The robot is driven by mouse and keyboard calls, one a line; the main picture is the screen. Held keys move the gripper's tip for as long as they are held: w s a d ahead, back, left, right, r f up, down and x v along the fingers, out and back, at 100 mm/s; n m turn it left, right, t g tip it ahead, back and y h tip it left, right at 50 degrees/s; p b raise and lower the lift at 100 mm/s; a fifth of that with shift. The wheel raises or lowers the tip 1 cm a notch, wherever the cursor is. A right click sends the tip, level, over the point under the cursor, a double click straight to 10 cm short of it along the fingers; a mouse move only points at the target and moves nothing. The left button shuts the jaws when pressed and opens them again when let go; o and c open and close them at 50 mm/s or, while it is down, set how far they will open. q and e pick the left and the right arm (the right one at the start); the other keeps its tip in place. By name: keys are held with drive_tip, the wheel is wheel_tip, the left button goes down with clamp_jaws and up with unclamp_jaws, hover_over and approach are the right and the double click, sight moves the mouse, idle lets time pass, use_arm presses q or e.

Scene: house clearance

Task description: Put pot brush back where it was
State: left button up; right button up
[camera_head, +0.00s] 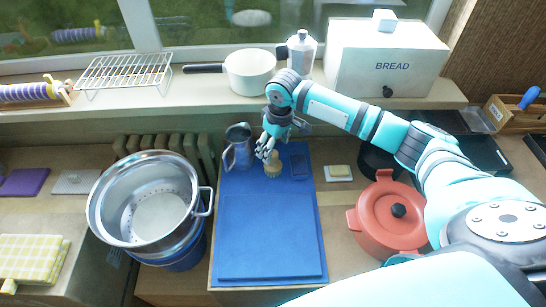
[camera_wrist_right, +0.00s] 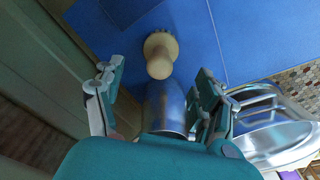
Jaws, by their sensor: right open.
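The pot brush (camera_head: 273,168), with a pale wooden knob and round head, stands on the blue board (camera_head: 268,235) near its back edge. In the right wrist view the brush (camera_wrist_right: 160,55) is seen from above, knob toward the camera. My right gripper (camera_head: 266,153) is over the back of the board, right by the brush. In the wrist view its fingers (camera_wrist_right: 156,88) are spread apart with nothing gripped between them; the brush lies ahead of them. My left gripper is in neither view.
A metal jug (camera_head: 238,148) stands close left of the brush. A steel colander pot (camera_head: 150,205) is left of the board, and a red lidded pot (camera_head: 385,220) is right. A sponge on a dish (camera_head: 339,172) lies beside the board. The sill (camera_head: 150,112) is behind. The board's front is clear.

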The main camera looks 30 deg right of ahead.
drive_tip(key=shift+s+r, duration=0.2)
drive_tip(key=shift+r, duration=1.6)
